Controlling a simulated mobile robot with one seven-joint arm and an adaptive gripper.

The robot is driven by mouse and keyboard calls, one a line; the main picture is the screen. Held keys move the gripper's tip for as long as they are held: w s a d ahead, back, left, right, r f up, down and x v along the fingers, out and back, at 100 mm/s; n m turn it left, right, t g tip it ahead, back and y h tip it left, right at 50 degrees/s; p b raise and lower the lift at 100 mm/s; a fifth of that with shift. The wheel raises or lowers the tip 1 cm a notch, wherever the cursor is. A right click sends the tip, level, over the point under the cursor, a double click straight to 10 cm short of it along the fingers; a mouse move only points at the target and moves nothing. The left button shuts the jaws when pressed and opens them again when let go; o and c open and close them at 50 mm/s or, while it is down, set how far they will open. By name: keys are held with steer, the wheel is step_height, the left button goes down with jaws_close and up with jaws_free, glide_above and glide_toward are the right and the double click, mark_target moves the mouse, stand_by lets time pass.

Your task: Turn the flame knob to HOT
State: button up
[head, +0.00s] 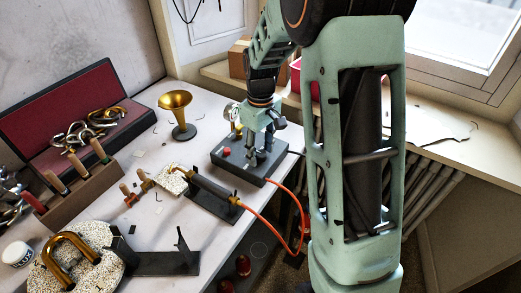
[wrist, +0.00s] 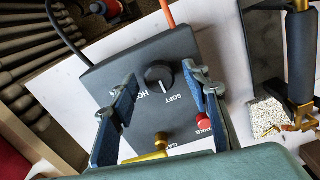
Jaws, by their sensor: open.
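The flame knob (wrist: 159,76) is a round black knob on top of a dark control box (wrist: 100,72), with SOFT lettering to its lower right and HOT lettering to its lower left in the wrist view. Which way its pointer faces is too small to tell surely. My gripper (wrist: 160,84) is open, its blue-padded fingers on either side of the knob in the picture; I cannot tell whether they touch it. In the head view my gripper (head: 263,136) points down over the box (head: 252,174) and hides the knob.
A red button (wrist: 204,122) and a brass gas valve (wrist: 160,142) sit near the fingers. An orange hose (head: 306,215) runs from the box to a torch on a stand (head: 215,199).

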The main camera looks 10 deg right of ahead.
steer(key=c, duration=1.2)
steer(key=shift+o, duration=0.2)
steer(key=shift+m, duration=0.3)
steer(key=m, duration=0.5)
steer(key=shift+m, duration=0.3)
steer(key=m, duration=0.5)
steer(key=shift+m, duration=0.3)
steer(key=shift+d, duration=0.1)
steer(key=o, duration=1.2)
steer(key=shift+c, duration=0.2)
